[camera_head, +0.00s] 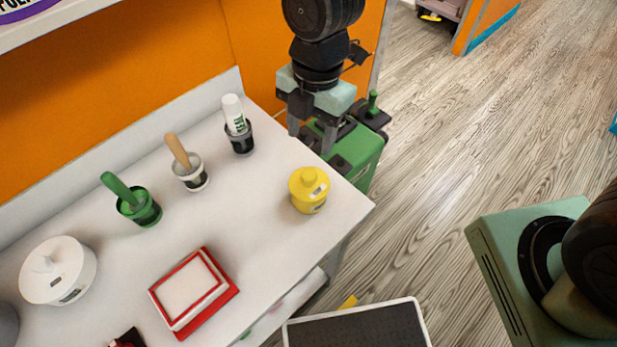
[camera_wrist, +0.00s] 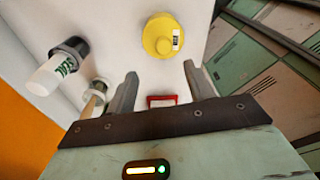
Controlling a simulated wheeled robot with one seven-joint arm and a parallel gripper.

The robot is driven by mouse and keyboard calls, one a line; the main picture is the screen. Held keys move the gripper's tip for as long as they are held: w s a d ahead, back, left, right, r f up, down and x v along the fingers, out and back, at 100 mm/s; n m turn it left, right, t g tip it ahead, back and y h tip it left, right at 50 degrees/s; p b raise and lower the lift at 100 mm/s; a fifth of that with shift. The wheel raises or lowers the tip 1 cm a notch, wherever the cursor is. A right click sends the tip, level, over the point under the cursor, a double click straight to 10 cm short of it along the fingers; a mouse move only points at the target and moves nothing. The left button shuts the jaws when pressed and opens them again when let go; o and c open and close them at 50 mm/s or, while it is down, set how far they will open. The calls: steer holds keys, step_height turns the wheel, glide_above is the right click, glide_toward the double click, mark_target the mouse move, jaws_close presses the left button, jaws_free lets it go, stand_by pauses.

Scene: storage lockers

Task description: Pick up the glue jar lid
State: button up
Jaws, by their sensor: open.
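A yellow jar (camera_head: 308,200) with a knobbed yellow lid (camera_head: 308,178) stands upright near the right corner of the white counter. I take it for the glue jar, though its label is too small to read. The lid sits on top of the jar, and it also shows in the wrist view (camera_wrist: 162,38), seen from above. My gripper (camera_head: 311,132) is open and empty, above and behind the jar at the counter's far right end. In the wrist view, the lid lies just beyond my open fingertips (camera_wrist: 160,76). Nothing touches the jar.
A black cup with a white tube (camera_head: 234,115), a cup with a wooden handle (camera_head: 185,162) and a green cup (camera_head: 140,205) stand along the back. A white round pot (camera_head: 58,270) and a red-framed box (camera_head: 192,290) are leftward. The counter around the jar is clear.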

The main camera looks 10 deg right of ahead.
glide_above(309, 174)
steer(key=f, duration=0.4)
steer(key=w+f+p, duration=0.1)
steer(key=f, duration=0.1)
steer(key=f+p, duration=0.1)
steer(key=f, duration=0.1)
steer(key=s+f+p, duration=0.1)
steer(key=f, duration=0.1)
steer(key=shift+f, duration=0.55)
steer(key=c, duration=1)
